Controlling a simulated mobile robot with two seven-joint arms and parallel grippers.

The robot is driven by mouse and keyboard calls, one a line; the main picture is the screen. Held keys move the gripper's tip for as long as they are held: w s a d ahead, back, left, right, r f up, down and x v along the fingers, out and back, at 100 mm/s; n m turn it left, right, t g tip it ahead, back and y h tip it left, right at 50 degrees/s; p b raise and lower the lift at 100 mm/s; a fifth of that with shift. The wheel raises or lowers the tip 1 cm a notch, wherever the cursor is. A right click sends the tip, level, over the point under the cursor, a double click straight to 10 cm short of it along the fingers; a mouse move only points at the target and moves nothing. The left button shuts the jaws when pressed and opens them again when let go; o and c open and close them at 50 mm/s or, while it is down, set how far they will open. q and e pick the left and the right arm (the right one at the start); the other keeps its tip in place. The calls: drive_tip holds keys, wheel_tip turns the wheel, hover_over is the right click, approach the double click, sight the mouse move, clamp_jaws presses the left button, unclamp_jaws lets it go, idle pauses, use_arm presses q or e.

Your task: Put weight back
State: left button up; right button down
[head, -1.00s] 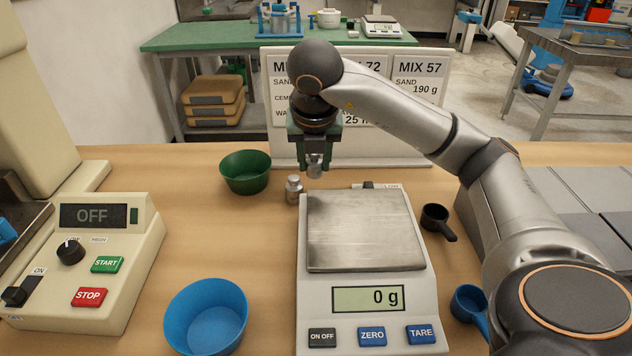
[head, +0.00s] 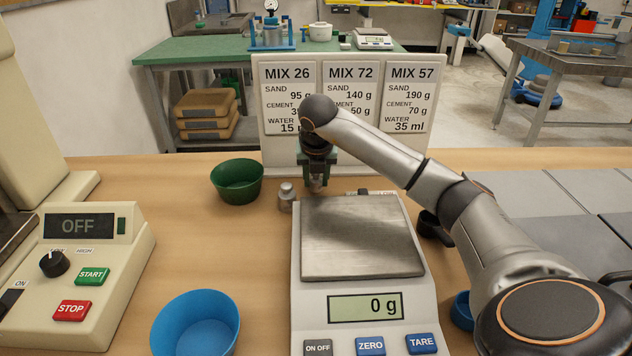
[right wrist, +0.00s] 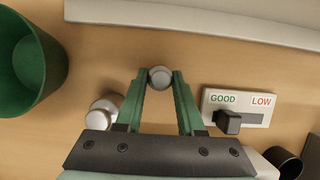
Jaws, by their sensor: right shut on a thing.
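My right gripper (head: 317,181) is behind the scale, near its back left corner. In the right wrist view its green fingers (right wrist: 160,82) are shut on a small silver weight (right wrist: 160,78). In the head view that weight is mostly hidden. Another silver weight (head: 286,197), larger, stands on the table just left of the gripper; it also shows in the right wrist view (right wrist: 103,110). The scale (head: 362,240) has an empty plate and reads 0 g. I cannot tell whether the held weight touches the table. My left gripper is not in view.
A green bowl (head: 238,181) stands left of the weights and a blue bowl (head: 196,325) at the front. A board with mix recipes (head: 348,100) stands close behind the gripper. A GOOD/LOW label (right wrist: 238,108) with a dark block lies near the gripper. A control box (head: 75,260) is at left.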

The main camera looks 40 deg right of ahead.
drive_tip(key=shift+f, duration=0.45)
drive_tip(key=shift+f, duration=0.15)
drive_tip(key=c, duration=0.5)
unclamp_jaws()
drive_tip(key=shift+r, duration=0.4)
drive_tip(key=p+v, duration=0.1)
drive_tip(key=v, duration=1)
drive_tip(key=shift+s+a+r, duration=0.2)
drive_tip(key=shift+a+r, duration=0.05)
